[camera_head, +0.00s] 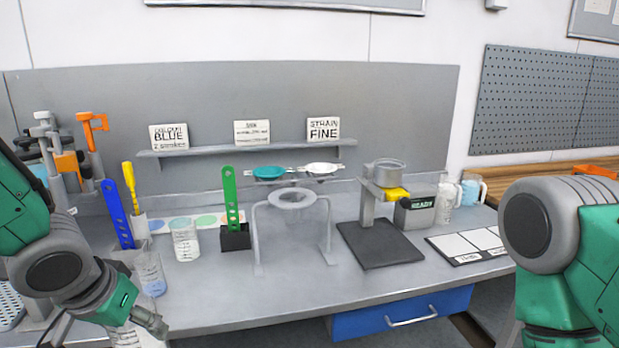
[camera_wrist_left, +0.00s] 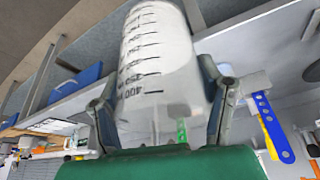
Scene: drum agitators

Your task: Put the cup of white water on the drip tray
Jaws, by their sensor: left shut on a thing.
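My left gripper (camera_head: 150,322) is low at the left, in front of the bench. It is shut on a clear graduated cup (camera_wrist_left: 160,60) with whitish contents, which fills the middle of the left wrist view, between the fingers. In the head view the cup (camera_head: 128,337) is mostly cut off by the bottom edge and partly behind the gripper. A dark flat tray (camera_head: 385,250) lies on the bench right of centre, under a grey stand, with its front part bare; I cannot tell for sure that this is the drip tray. My right gripper is out of view.
Another beaker (camera_head: 151,275) and a jar (camera_head: 186,243) stand at the bench's left. A grey ring stand (camera_head: 292,199) stands between them and the tray. The grey stand holds a metal pan (camera_head: 388,172). A panelled board (camera_head: 468,244) lies right of the tray.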

